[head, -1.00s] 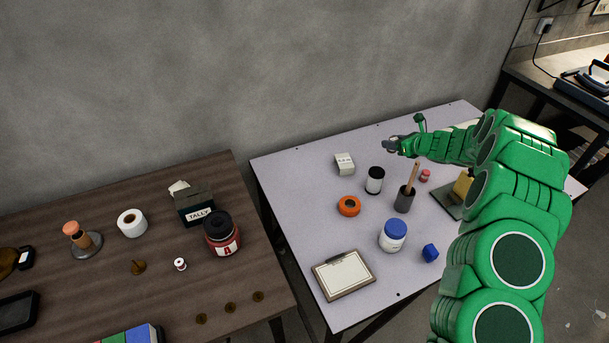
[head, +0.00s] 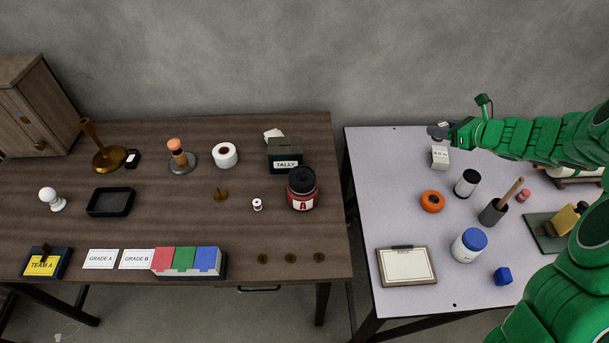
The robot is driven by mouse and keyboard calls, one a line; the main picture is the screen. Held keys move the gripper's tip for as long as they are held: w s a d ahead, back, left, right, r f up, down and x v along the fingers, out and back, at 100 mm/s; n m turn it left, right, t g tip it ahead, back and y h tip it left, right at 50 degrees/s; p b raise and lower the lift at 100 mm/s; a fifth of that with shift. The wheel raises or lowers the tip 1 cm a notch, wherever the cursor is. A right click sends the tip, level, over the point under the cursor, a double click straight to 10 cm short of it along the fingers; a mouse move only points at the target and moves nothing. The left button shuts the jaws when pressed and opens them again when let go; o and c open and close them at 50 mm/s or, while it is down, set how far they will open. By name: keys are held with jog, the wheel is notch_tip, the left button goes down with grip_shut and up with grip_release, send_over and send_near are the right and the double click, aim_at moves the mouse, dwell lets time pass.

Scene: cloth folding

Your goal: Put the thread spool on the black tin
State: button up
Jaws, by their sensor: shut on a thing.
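My gripper (head: 438,132) is at the far edge of the light table, above or behind a small white box. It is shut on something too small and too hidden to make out. A small white-and-red piece shaped like a thread spool (head: 257,204) stands on the brown table, well to the left of my gripper. A shallow, open black tin (head: 110,187) lies on the left part of the brown table and looks empty. My gripper is far from it.
A gap separates the brown table from the light table (head: 370,205). The tally box (head: 285,158), red jar (head: 302,190), white roll (head: 225,155) and brass candlestick (head: 104,150) stand on the brown table. The white box (head: 440,159) is close to my gripper. Bare wood surrounds the tin.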

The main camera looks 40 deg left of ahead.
jog(key=s+a+r+n+g, duration=0.1)
jog(key=s+a+r+g, duration=0.15)
jog(key=s, duration=0.45)
jog(key=s+a+r+n+g, duration=0.1)
jog(key=s+a+r+n, duration=0.15)
jog(key=s, duration=0.45)
jog(key=s+a+r+n+g, duration=0.1)
jog(key=s+a+r, duration=0.15)
jog(key=s, duration=0.45)
jog(key=s+r+n+g+h, duration=0.1)
jog(key=s+r+n+g, duration=0.1)
jog(key=s, duration=0.9)
jog(key=s+r+n+g+h, duration=0.1)
jog(key=s+r+n+g, duration=0.15)
jog(key=s, duration=0.85)
send_over(302, 176)
jog(key=d, duration=0.1)
jog(key=f, duration=0.8)
jog(key=shift+s+d+f, duration=0.15)
jog(key=shift+s+f, duration=0.15)
jog(key=shift+s, duration=0.1)
jog(key=shift+w+a+f, duration=0.4)
jog(key=shift+a+f, duration=0.2)
jog(key=shift+f, duration=1.7)
jog(key=shift+f, duration=0.1)
